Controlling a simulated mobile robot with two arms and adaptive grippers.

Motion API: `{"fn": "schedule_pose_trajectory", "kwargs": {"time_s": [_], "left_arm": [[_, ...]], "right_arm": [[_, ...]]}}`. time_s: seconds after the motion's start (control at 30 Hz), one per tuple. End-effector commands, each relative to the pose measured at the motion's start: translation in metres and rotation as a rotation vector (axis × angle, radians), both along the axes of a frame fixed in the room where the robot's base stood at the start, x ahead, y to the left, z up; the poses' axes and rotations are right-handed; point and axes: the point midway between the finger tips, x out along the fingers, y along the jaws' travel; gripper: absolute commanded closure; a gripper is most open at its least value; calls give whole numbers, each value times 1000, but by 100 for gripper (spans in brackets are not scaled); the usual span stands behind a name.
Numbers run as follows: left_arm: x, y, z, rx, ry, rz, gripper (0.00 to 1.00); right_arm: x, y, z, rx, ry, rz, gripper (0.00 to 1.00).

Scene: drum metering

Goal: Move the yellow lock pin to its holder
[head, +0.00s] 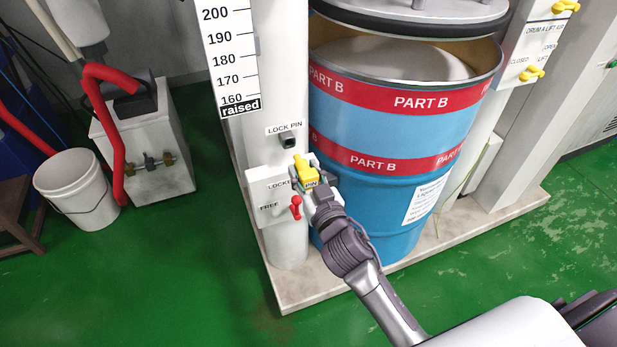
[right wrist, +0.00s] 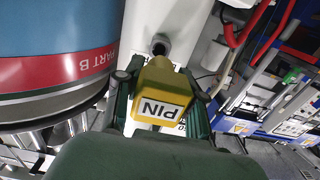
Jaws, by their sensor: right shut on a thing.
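The yellow lock pin (head: 302,173), with a white PIN label, is in my right gripper (head: 312,184) in front of the white column. In the right wrist view the pin (right wrist: 165,85) sits between the two fingers of the shut right gripper (right wrist: 160,92). A dark grey socket (head: 288,139) under a LOCK PIN label is on the column, just above the pin. The socket also shows in the right wrist view (right wrist: 160,45), beyond the pin. The pin's far end is hidden, so I cannot tell whether it touches anything. My left gripper is not in view.
A red lever (head: 296,207) is on a LOCKED/FREE panel (head: 262,190) just below the gripper. A blue PART B drum (head: 385,215) stands close on the right. A white bucket (head: 75,190) and a white box with valves (head: 140,140) stand at left. Green floor lies open between.

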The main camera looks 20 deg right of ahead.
Motion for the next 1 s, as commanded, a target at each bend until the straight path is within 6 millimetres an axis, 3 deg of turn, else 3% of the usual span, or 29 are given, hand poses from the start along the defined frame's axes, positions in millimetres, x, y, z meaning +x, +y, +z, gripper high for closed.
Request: {"fn": "schedule_pose_trajectory", "kwargs": {"time_s": [0.4, 1.0], "left_arm": [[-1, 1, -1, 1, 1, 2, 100], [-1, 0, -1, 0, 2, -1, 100]], "right_arm": [[32, 1, 1, -1, -3, 0, 100], [35, 1, 1, 0, -2, 1, 100]]}}
